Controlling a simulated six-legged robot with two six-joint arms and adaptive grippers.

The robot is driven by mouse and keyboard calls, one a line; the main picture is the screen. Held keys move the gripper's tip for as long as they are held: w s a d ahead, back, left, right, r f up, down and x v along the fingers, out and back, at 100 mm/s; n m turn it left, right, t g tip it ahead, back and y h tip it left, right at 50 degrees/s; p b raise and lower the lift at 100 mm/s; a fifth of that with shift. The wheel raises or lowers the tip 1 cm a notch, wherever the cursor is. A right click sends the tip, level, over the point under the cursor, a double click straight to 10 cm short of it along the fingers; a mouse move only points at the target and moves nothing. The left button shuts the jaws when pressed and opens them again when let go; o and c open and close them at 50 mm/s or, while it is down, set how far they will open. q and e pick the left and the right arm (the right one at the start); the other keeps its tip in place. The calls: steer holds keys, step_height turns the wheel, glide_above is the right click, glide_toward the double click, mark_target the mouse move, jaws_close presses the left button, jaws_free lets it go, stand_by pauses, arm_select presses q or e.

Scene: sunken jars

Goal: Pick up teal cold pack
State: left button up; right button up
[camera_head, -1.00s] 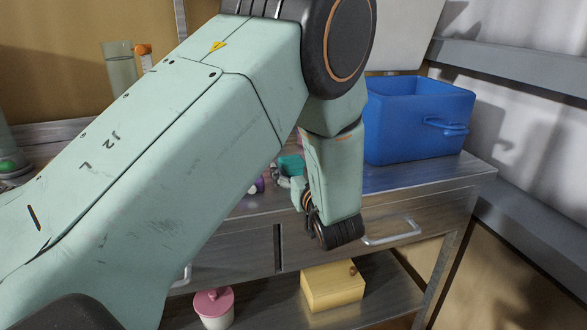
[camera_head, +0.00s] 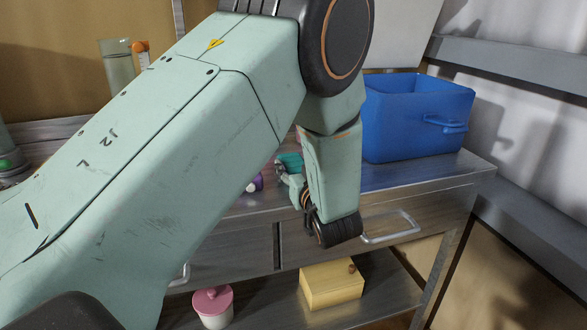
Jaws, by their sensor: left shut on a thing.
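The teal cold pack (camera_head: 289,160) shows as a small patch on the far side of my left arm, above the metal worktop. My left gripper (camera_head: 287,176) is at the pack, its fingers shut on it. The arm hides much of the gripper and most of the pack. I cannot tell whether the pack touches the worktop. My right gripper is not in view.
A blue bin (camera_head: 415,118) stands on the worktop at right. A purple and white item (camera_head: 255,184) lies close left of the gripper. A pink-lidded jar (camera_head: 213,306) and a wooden box (camera_head: 332,284) are on the lower shelf. A glass (camera_head: 117,66) stands at back left.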

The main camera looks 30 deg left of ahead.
mark_target(296, 165)
arm_select(q)
steer(key=shift+c, duration=0.9)
step_height(296, 165, up, 10)
steer(key=p, duration=0.4)
steer(key=shift+d, duration=0.1)
